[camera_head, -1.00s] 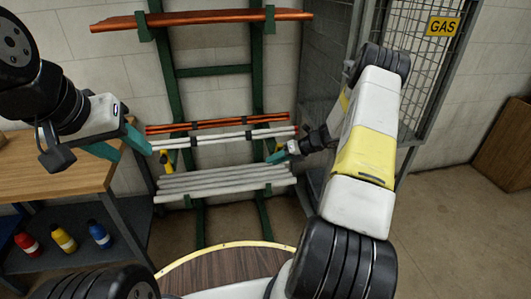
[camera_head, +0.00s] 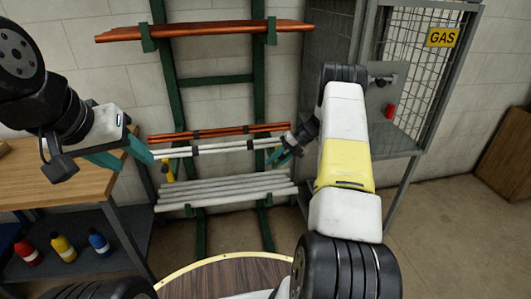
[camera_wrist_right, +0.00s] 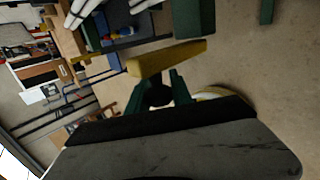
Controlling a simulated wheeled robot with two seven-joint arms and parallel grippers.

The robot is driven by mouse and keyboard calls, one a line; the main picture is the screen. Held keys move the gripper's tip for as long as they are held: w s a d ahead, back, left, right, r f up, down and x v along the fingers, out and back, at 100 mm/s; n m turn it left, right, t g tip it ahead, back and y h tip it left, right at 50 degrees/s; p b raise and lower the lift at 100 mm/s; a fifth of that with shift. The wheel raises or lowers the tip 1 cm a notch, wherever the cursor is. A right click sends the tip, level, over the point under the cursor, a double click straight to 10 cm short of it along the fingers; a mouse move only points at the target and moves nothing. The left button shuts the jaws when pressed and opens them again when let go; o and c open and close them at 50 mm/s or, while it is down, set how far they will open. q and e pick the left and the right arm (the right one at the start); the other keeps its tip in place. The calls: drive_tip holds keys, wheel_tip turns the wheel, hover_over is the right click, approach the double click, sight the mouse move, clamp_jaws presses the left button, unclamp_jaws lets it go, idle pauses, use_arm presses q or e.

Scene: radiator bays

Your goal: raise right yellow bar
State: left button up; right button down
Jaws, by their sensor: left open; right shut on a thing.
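The right yellow bar (camera_wrist_right: 167,60) shows in the right wrist view, lying slantwise across the teal fingertips of my right gripper (camera_wrist_right: 160,84). That gripper is shut on it. In the head view my right gripper (camera_head: 279,156) is at the right end of the rack's lower arms, and the bar is mostly hidden there. The left yellow bar (camera_head: 167,172) stands upright at the left end of the white pipes (camera_head: 218,148). My left gripper (camera_head: 124,157) is open and empty, left of the rack and near the workbench.
Orange pipes (camera_head: 220,132) lie just above the white ones, and grey pipes (camera_head: 225,192) lie below. Copper-coloured lengths (camera_head: 200,31) rest on the high arms. A wooden workbench (camera_head: 50,183) stands left, and a wire gas cage (camera_head: 425,85) stands close on the right.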

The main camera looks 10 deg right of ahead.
drive_tip(key=shift+w+r, duration=0.1)
drive_tip(key=c, duration=1.2)
unclamp_jaws()
drive_tip(key=shift+a, duration=0.1)
drive_tip(key=shift+o, duration=0.2)
drive_tip(key=v, duration=0.7)
drive_tip(key=shift+d+r, duration=0.25)
drive_tip(key=shift+d, duration=0.1)
